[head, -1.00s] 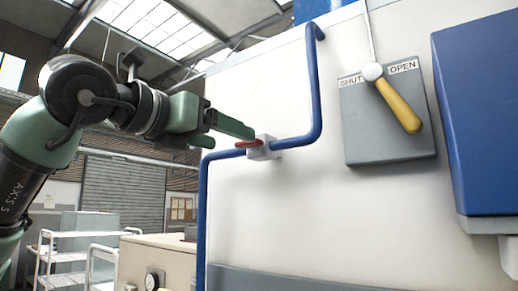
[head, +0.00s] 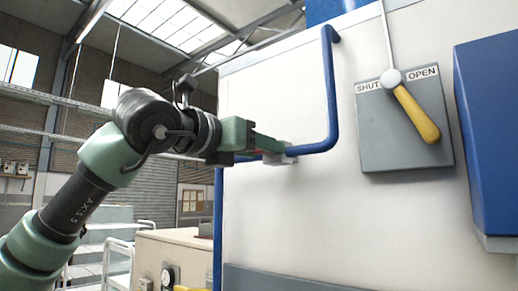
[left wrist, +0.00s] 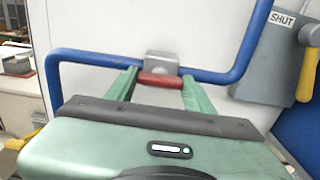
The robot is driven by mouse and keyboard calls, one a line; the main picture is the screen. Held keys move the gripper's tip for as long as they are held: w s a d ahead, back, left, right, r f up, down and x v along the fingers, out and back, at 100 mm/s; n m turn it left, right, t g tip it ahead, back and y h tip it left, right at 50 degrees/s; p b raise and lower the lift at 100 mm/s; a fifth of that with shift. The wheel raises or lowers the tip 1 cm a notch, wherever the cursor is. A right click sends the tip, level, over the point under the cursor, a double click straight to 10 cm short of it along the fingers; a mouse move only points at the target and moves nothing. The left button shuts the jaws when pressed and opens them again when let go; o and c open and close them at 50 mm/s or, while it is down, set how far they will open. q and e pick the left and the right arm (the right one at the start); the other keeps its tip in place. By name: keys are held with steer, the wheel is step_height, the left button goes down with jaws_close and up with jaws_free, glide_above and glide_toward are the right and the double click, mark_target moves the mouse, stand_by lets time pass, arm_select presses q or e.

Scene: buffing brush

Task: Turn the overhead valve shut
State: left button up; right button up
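The valve is a pale grey block (head: 281,159) on a blue pipe (head: 331,95) on the white cabinet wall, with a red handle (left wrist: 160,80). My left gripper (left wrist: 160,76) is open, its two green fingers either side of the red handle, which lies crosswise between the tips. Whether the fingers touch it I cannot tell. In the head view my left gripper (head: 268,147) overlaps the valve and hides most of the handle. My right gripper is not in view.
A grey plate (head: 400,138) marked SHUT and OPEN carries a yellow-handled lever (head: 416,114), pointing down to the right. A blue box (head: 492,140) is at the far right. A beige cabinet with a gauge (head: 169,275) stands below my left arm. The wall below the valve is clear.

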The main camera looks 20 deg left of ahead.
arm_select(q)
steer(key=shift+c, duration=1.1)
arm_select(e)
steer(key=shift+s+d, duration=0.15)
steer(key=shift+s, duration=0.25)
arm_select(q)
steer(key=shift+m, duration=0.4)
steer(key=m+p, duration=0.3)
steer(key=m, duration=1.3)
steer(key=shift+m, duration=0.4)
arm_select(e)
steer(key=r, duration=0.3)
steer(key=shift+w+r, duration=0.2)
arm_select(q)
steer(key=shift+m, duration=0.3)
steer(key=o, duration=1.4)
steer(key=shift+w, duration=0.1)
